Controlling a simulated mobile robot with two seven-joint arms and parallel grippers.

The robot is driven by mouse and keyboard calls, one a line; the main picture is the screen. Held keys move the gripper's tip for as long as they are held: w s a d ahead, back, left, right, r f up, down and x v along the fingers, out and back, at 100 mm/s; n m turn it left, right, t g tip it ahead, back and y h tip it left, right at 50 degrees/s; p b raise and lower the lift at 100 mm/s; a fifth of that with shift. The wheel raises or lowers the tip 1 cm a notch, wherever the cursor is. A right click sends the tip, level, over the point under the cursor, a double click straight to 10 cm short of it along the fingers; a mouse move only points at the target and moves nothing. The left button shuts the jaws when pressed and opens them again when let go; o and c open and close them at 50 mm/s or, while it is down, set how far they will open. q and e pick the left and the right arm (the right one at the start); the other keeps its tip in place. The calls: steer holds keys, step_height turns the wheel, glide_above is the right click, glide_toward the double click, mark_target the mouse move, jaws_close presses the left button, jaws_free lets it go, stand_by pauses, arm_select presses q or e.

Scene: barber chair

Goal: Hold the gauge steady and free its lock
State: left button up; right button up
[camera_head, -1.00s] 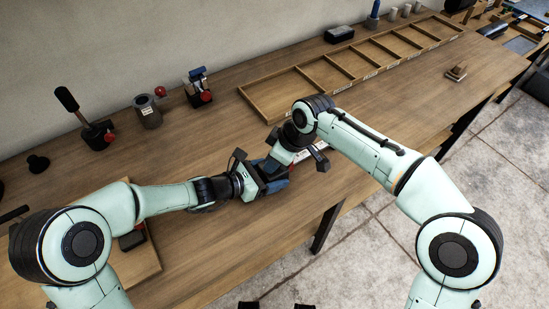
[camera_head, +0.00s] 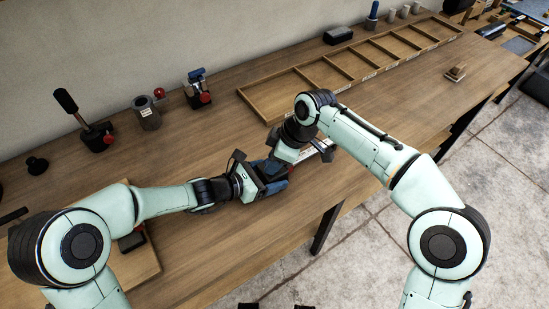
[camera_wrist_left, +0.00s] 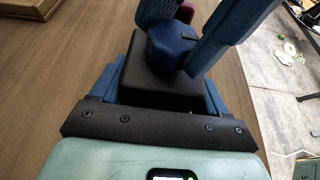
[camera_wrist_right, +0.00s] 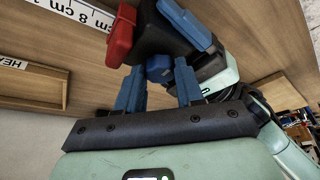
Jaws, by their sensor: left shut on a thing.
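The gauge shows as a black body (camera_wrist_left: 160,85) with a blue knob (camera_wrist_left: 172,48) and a red part behind it. My left gripper (camera_head: 268,182) is shut on the black body near the table's front edge. In the right wrist view the red part (camera_wrist_right: 122,36) sticks out from the body, and a ruled white scale (camera_wrist_right: 84,22) lies behind. My right gripper (camera_wrist_right: 159,82) is open, its two blue fingers on either side of the blue knob (camera_wrist_right: 159,69) with small gaps showing. In the head view the grippers mostly hide the gauge.
A divided wooden tray (camera_head: 262,106) runs along the back. A black lever (camera_head: 86,122), a grey cylinder (camera_head: 147,113) and a blue-topped device (camera_head: 197,88) stand at the back left. A wooden board (camera_head: 140,262) lies front left. The right part of the table is mostly clear.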

steer(key=shift+r, duration=0.1)
steer(key=v, duration=1.2)
steer(key=shift+a, duration=0.1)
arm_select(q)
steer(key=o, duration=1.4)
steer(key=shift+o, duration=0.2)
